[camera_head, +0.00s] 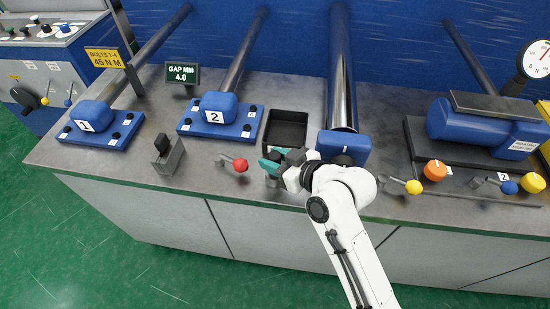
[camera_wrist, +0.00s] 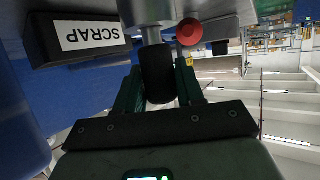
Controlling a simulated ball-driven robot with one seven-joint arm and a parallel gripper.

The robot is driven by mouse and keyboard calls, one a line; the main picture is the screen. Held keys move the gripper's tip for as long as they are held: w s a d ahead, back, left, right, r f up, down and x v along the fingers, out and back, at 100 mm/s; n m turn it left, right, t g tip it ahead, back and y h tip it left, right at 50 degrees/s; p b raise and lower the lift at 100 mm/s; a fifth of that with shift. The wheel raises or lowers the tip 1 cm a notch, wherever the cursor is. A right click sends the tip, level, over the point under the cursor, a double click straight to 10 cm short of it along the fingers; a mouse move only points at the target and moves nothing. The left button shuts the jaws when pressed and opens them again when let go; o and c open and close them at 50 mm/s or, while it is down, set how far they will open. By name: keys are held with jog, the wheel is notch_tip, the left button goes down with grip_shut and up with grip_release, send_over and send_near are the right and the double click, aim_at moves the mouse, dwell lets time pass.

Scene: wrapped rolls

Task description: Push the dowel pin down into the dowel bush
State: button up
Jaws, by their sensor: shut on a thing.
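My gripper (camera_head: 270,163) is at the front of the bench, just in front of the black tray, with its green fingers pointing left. In the wrist view my gripper (camera_wrist: 159,88) is shut around a black cylinder (camera_wrist: 157,70), which I take to be the grip of the dowel pin. A grey metal shaft (camera_wrist: 152,36) runs from it toward a grey metal part (camera_wrist: 147,10) at the top edge. That part may be the dowel bush, but I cannot tell how deep the shaft sits. In the head view my gripper hides the pin and bush.
The black scrap tray (camera_head: 286,130) lies just behind my gripper. A lever with a red knob (camera_head: 240,165) is close on its left. Blue blocks 1 (camera_head: 96,117) and 2 (camera_head: 208,108) stand further left. A yellow-knobbed lever (camera_head: 413,187) stands right. The gap display (camera_head: 182,75) reads 4.0.

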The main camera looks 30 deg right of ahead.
jog(key=o, duration=1.1)
jog(key=shift+c, duration=0.2)
jog(key=b+v, duration=0.1)
jog(key=v, duration=0.9)
jog(key=shift+s, duration=0.35)
jog(key=shift+d+r, duration=0.1)
